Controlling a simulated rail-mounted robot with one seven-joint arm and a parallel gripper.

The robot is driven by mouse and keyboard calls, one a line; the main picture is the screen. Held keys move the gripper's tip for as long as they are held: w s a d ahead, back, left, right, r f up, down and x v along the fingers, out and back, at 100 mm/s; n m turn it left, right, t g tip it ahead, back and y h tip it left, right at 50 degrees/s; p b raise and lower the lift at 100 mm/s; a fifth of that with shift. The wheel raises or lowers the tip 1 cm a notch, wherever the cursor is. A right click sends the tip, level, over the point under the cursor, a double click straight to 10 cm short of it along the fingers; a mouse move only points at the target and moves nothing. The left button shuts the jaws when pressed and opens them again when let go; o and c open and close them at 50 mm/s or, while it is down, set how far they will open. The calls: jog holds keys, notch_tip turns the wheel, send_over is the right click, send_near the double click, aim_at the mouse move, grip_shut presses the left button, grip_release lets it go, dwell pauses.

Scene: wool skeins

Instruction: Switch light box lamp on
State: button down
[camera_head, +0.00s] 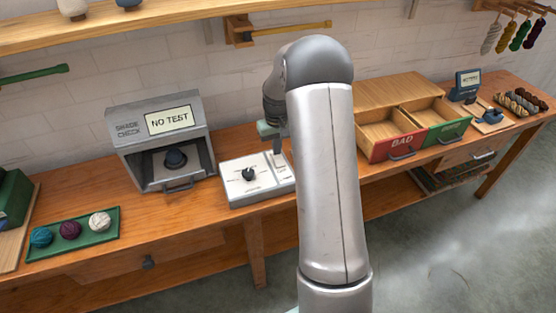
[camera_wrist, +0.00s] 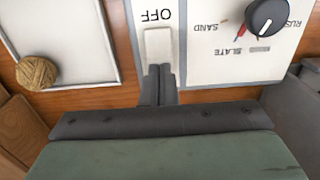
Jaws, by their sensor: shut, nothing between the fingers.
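The light box (camera_head: 160,140) is a grey case marked "SHADE CHECK", and its display (camera_head: 170,119) reads "NO TEST". A dark blue object (camera_head: 175,159) sits inside it. The white control panel (camera_head: 240,192) stands to its right, with a black knob (camera_head: 248,175). In the wrist view the pale switch (camera_wrist: 158,45) lies beside the word "OFF", and the knob (camera_wrist: 266,16) is beside "SAND", "SLATE" and a partly cut-off word. My gripper (camera_wrist: 159,72) is shut and empty, its fingertips at the near end of the switch. I cannot tell whether they touch it.
A green tray (camera_head: 75,250) with several yarn balls lies at the left. Open drawers, a red "BAD" one (camera_head: 395,145) and a green one (camera_head: 448,131), stand at the right. A tan yarn ball (camera_wrist: 36,73) sits on a white surface beside the panel. My arm hides part of the bench.

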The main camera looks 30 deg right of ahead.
jog(key=shift+f+b, duration=0.65)
jog(key=shift+f, duration=0.35)
jog(key=shift+r, duration=0.15)
jog(key=shift+r+p, duration=2)
jog(key=shift+r, duration=1.4)
